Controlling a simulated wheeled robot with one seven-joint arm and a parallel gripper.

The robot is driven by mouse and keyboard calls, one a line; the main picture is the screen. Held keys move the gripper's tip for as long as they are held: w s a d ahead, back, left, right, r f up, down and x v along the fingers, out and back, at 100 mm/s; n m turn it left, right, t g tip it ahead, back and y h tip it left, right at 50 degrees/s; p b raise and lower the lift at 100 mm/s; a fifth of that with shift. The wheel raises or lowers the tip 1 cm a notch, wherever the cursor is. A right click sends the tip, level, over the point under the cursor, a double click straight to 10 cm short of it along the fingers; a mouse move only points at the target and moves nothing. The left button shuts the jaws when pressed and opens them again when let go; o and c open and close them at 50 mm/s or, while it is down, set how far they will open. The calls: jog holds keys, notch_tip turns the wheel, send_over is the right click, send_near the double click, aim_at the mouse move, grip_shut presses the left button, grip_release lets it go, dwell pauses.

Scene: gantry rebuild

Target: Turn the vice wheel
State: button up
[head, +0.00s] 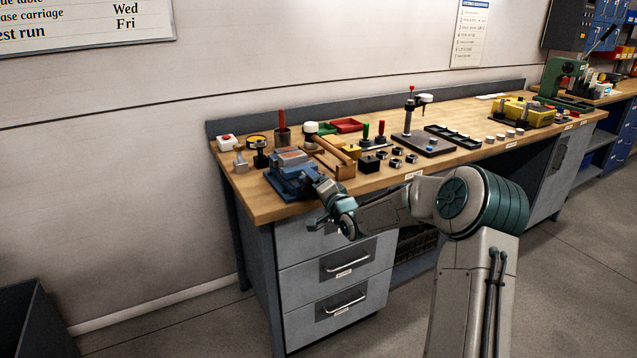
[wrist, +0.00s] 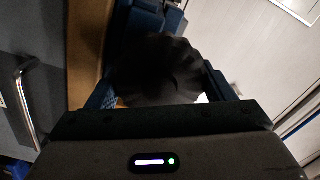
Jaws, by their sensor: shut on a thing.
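The blue vice (head: 290,180) stands at the near left corner of the wooden workbench, at its front edge. In the wrist view, the dark, lobed vice wheel (wrist: 158,72) sits between the two fingers of my gripper (wrist: 162,90), one finger at each side of it. My gripper (head: 320,222) is shut on the wheel at the bench's front edge. In the head view, my gripper and wrist hide the wheel. Part of the blue vice body (wrist: 145,22) shows behind the wheel in the wrist view.
The workbench (head: 389,181) carries a mallet (head: 333,147), a red button box (head: 228,141), small black blocks and trays behind and right of the vice. Grey drawers (head: 340,268) with bar handles lie below my gripper. The floor at left is mostly clear, with a dark bin (head: 40,325).

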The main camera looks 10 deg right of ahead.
jog(key=shift+d+m, duration=0.1)
jog(key=shift+m, duration=0.2)
dwell(0.4)
jog(key=o, duration=1)
jog(key=shift+s, duration=0.1)
jog(key=v, duration=1.3)
jog(key=shift+s+d, duration=0.1)
jog(key=shift+s, duration=0.15)
